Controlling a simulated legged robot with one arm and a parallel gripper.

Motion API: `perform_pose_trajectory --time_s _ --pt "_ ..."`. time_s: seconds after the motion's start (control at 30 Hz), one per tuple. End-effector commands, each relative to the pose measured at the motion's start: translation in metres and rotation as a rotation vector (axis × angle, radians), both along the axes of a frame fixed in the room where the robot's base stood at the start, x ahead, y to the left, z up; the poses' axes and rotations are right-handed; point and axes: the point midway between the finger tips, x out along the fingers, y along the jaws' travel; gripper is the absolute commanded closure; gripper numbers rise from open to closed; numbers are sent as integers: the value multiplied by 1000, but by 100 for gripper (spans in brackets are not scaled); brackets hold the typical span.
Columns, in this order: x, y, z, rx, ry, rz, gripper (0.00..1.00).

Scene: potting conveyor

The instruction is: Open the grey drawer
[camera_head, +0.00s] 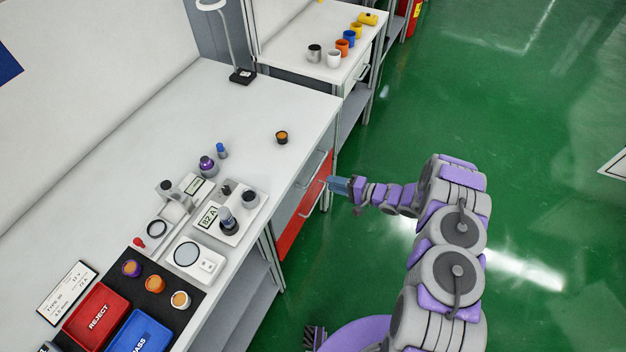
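A grey front with a bar handle (311,169), which looks like the grey drawer (291,207), sits under the right edge of the near white workbench. It appears closed and is seen at a steep angle. My gripper (333,183) is just right of the bench's drawer fronts, close to the handles. I see no clear contact with a handle. The fingers are small and seen from behind, so I cannot tell whether they are open or shut.
A red front (292,232) with its own handle lies below the grey one. The near workbench (290,105) carries gauges, cups, and red (97,316) and blue (138,335) trays. A second bench (310,22) stands behind. Green floor (540,130) on the right is clear.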

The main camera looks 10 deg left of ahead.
Motion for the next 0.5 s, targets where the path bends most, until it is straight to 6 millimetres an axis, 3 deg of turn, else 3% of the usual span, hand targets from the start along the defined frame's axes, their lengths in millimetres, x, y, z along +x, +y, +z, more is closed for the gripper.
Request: perform_pose_trajectory --time_s 0.23,0.5 --pt "15 51 -12 -5 0 6 67" --pt "26 75 -17 -3 -1 0 67"
